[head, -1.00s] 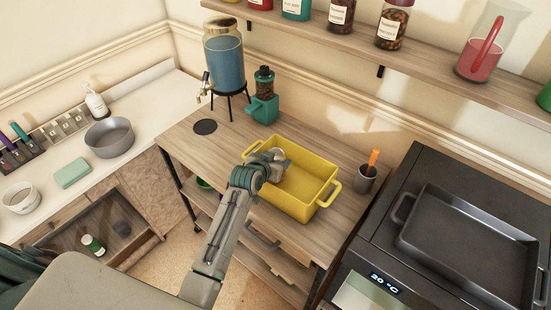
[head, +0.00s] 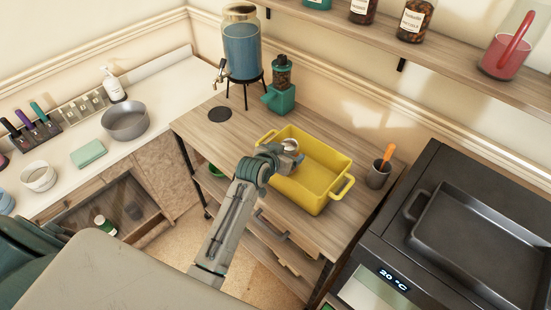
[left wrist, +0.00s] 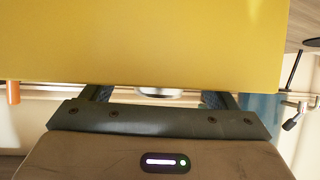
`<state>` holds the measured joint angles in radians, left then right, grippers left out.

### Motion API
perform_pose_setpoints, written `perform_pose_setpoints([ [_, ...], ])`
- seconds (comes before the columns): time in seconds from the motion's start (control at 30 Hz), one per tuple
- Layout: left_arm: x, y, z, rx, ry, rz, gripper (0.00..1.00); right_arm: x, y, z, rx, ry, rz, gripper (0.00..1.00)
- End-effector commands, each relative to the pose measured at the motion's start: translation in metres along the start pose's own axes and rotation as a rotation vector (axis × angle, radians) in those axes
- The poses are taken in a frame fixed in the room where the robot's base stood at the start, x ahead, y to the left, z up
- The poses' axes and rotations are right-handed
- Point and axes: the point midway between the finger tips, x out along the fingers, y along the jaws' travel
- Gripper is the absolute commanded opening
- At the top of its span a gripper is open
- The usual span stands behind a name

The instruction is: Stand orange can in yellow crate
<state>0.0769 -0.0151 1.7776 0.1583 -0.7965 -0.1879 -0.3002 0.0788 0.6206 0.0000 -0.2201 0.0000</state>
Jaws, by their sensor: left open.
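The yellow crate (head: 313,197) stands on the wooden worktop in the head view. Its yellow side fills the top of the left wrist view (left wrist: 150,40). My left gripper (head: 289,152) is open at the crate's left part. In the left wrist view its two fingers (left wrist: 158,96) run behind the crate's edge. A silver rounded surface (left wrist: 160,92) shows between them, mostly hidden. I cannot tell whether it is the can's end. No orange can body is clearly visible. My right gripper is not in view.
A grey cup (head: 377,178) with an orange handle stands right of the crate. A dark tray (head: 480,235) lies on the oven. Worktop left of the crate is partly free.

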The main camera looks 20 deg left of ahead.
Motion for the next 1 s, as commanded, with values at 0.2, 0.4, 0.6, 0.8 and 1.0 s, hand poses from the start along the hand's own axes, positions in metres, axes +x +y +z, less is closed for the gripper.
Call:
perform_pose_setpoints([
  [0.2,-0.044,-0.001,0.002,0.002,0.001,-0.001,0.80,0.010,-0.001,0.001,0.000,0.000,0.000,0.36],
  [0.4,-0.076,0.000,0.002,0.001,0.000,0.000,0.80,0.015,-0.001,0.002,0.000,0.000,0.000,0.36],
  [0.6,-0.089,0.000,0.000,0.001,0.000,0.000,0.80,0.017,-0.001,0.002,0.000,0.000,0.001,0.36],
  [0.8,-0.091,0.000,0.000,0.000,0.000,0.000,0.80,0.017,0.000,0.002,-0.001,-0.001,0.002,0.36],
  [1.0,-0.093,0.000,0.007,0.001,-0.018,-0.002,0.80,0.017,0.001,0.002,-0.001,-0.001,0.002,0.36],
])
